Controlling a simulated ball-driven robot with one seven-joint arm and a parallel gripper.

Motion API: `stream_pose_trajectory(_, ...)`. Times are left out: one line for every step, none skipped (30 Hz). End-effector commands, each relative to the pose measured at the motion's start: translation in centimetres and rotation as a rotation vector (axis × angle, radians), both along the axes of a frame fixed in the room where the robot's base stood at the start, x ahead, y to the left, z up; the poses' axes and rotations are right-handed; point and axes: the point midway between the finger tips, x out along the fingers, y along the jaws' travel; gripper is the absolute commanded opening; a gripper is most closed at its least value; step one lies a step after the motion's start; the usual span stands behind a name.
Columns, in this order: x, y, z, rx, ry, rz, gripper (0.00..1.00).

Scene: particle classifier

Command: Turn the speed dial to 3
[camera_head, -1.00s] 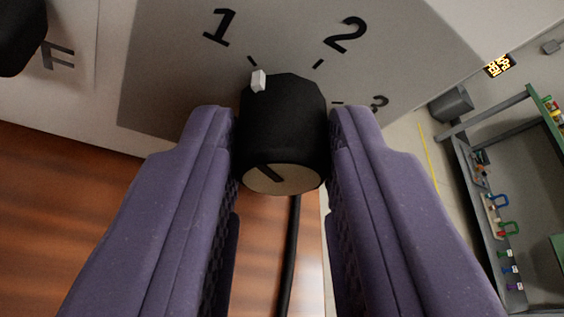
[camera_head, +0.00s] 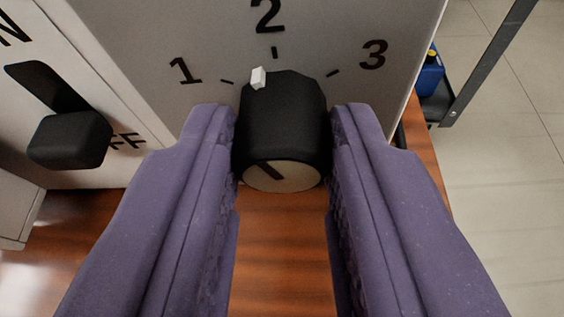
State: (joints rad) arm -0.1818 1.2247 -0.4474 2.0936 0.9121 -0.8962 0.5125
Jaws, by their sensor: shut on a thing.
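The speed dial (camera_head: 283,122) is a black round knob with a pale end face and a small white pointer (camera_head: 258,78) on its rim. My gripper (camera_head: 283,145) is shut on the dial, with one purple finger against each side. The grey panel behind it carries the numerals 1 (camera_head: 185,71), 2 (camera_head: 267,15) and 3 (camera_head: 373,54), each with a short tick. The white pointer stands between the ticks of 1 and 2, nearer to 2. The dial's lower sides are partly hidden by the fingers.
A black switch handle (camera_head: 70,139) juts out at the left, by the OFF marking. A brown wooden tabletop (camera_head: 284,255) lies below the panel. At the right are a tiled floor (camera_head: 510,130), a dark frame post and a blue container (camera_head: 430,76).

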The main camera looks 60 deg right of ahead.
Motion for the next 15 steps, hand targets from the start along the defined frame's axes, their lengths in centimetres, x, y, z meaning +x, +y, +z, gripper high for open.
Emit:
stream_pose_trajectory(-0.06,-0.04,-0.32,0.017,-0.039,-0.001,0.00)
stream_pose_trajectory(-0.05,-0.05,-0.32,0.027,-0.066,-0.001,0.00)
stream_pose_trajectory(-0.12,-0.10,-0.34,0.040,-0.099,-0.002,0.00)
stream_pose_trajectory(-0.15,-0.11,-0.37,0.051,-0.123,-0.002,0.00)
stream_pose_trajectory(-0.12,-0.08,-0.37,0.061,-0.148,-0.001,0.00)
stream_pose_trajectory(-0.16,-0.09,-0.40,0.074,-0.178,-0.001,0.00)
stream_pose_trajectory(-0.19,-0.10,-0.40,0.083,-0.200,-0.001,0.00)
stream_pose_trajectory(-0.21,-0.11,-0.42,0.092,-0.223,-0.002,0.00)
stream_pose_trajectory(-0.19,-0.11,-0.41,0.103,-0.251,-0.001,0.00)
stream_pose_trajectory(-0.22,-0.13,-0.39,0.111,-0.270,-0.002,0.00)
stream_pose_trajectory(-0.26,-0.15,-0.41,0.118,-0.288,-0.002,0.00)
stream_pose_trajectory(-0.25,-0.12,-0.42,0.129,-0.312,-0.001,0.00)
stream_pose_trajectory(-0.25,-0.11,-0.42,0.136,-0.328,-0.002,0.00)
stream_pose_trajectory(-0.26,-0.12,-0.41,0.142,-0.344,-0.001,0.00)
stream_pose_trajectory(-0.27,-0.13,-0.37,0.150,-0.362,-0.001,0.00)
